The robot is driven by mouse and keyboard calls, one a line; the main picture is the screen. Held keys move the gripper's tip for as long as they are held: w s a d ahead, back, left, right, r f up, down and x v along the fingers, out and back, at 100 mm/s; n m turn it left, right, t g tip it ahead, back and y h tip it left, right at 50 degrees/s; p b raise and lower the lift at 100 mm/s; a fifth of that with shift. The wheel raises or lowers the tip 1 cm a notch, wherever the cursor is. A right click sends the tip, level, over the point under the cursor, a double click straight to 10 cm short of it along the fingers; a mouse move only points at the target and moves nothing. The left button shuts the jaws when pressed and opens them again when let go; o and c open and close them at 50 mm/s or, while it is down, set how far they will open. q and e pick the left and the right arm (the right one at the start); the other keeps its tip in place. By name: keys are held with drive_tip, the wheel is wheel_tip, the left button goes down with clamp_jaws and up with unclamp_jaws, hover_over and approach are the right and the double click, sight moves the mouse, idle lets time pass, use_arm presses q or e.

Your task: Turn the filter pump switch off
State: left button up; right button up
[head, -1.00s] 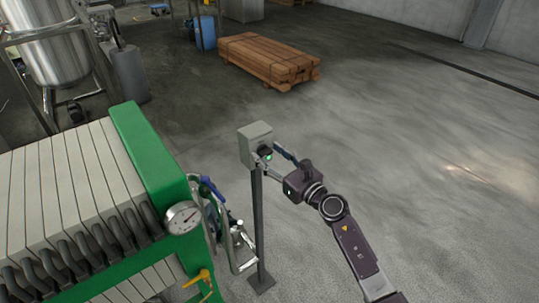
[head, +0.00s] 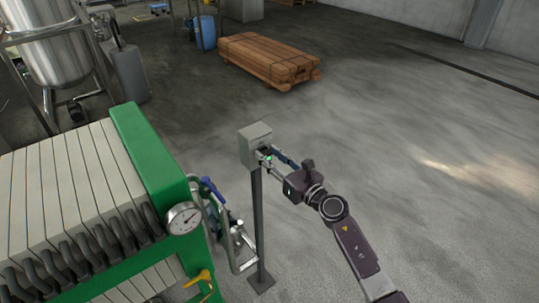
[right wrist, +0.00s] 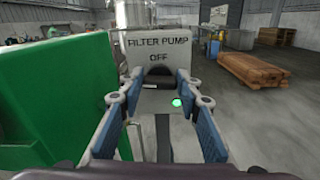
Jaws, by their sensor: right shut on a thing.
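The grey filter pump switch box (head: 254,144) stands on a thin post in the middle of the head view. In the right wrist view the box (right wrist: 197,48) reads "FILTER PUMP" and "OFF". Below the lettering is a dark switch knob (right wrist: 158,80), partly hidden by the fingers. A green lamp (right wrist: 176,102) glows below and right of the knob. My right gripper (head: 266,156) is at the front of the box. In the right wrist view its fingers (right wrist: 158,86) are on both sides of the knob, shut on it. My left gripper is out of view.
A green-framed filter press (head: 150,155) with a round gauge (head: 183,218) and pipework stands left of the post. A steel tank (head: 62,48) is at the back left. Stacked timber (head: 268,58) lies behind the box. The floor at right is clear.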

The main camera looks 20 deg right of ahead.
drive_tip(key=m+p, duration=0.1)
drive_tip(key=m, duration=0.2)
drive_tip(key=m+p, duration=0.2)
drive_tip(key=m, duration=0.3)
drive_tip(key=shift+d, duration=0.1)
drive_tip(key=m+p, duration=0.1)
drive_tip(key=m, duration=0.3)
drive_tip(key=shift+f, duration=0.15)
drive_tip(key=shift+d+f+m+p, duration=0.1)
drive_tip(key=shift+m+p, duration=0.45)
drive_tip(key=shift+m, duration=1.85)
drive_tip(key=o, duration=1.2)
drive_tip(key=shift+c, duration=0.2)
